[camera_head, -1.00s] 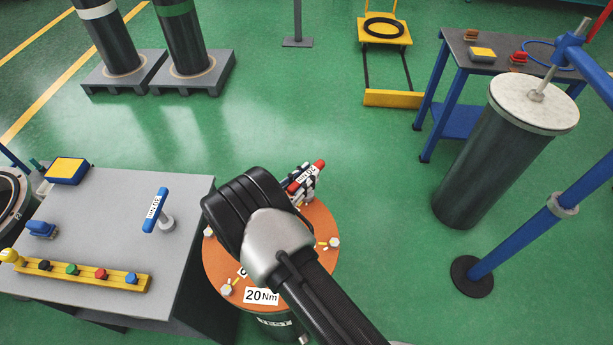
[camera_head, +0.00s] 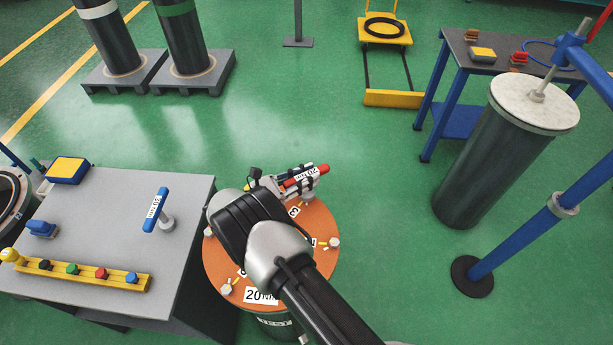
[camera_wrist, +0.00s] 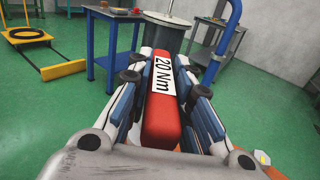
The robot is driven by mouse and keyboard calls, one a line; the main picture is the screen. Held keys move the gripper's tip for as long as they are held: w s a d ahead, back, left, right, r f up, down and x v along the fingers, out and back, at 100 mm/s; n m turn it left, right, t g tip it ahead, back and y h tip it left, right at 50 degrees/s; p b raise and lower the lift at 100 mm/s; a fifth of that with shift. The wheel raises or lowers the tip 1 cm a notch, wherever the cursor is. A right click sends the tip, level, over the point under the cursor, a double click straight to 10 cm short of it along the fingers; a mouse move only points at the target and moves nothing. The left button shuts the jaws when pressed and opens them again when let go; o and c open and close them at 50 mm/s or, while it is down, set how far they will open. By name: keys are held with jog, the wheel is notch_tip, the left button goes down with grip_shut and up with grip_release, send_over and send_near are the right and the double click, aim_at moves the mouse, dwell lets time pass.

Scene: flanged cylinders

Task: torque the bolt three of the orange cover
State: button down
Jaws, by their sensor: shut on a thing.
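The orange cover (camera_head: 222,262) lies on top of a dark cylinder marked TEST, with a 20Nm label at its front. Light bolts sit around its rim, including a front-left bolt (camera_head: 227,289), a right bolt (camera_head: 334,243) and a back-right bolt (camera_head: 308,196). A number label by the back-right bolt looks like a 3, but is small. My gripper (camera_head: 298,181) is shut on the red 20 Nm torque wrench (camera_wrist: 162,105), above the cover's back-right edge. The wrench's red end (camera_head: 322,168) points right. Its working tip is hidden, so contact with a bolt cannot be told.
A grey table (camera_head: 110,220) to the left holds a blue 20 Nm-type tool (camera_head: 156,210) and a yellow button strip (camera_head: 75,272). A blue post (camera_head: 520,230) and a tall dark cylinder (camera_head: 490,160) stand at right. Green floor behind the cover is clear.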

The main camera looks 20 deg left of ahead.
dwell(0.3)
jog(key=shift+r+p, duration=0.7)
jog(key=shift+r, duration=0.5)
jog(key=shift+n+t+y+p, duration=1.5)
jog(key=shift+y+p, duration=0.5)
jog(key=shift+p, duration=0.6)
jog(key=shift+b, duration=0.5)
dwell(0.3)
jog(key=shift+f+b, duration=1.1)
jog(key=shift+f, duration=0.05)
dwell(0.5)
jog(key=shift+f+m+g+h, duration=0.15)
jog(key=shift+m+g+h, duration=0.75)
jog(key=shift+h, duration=0.4)
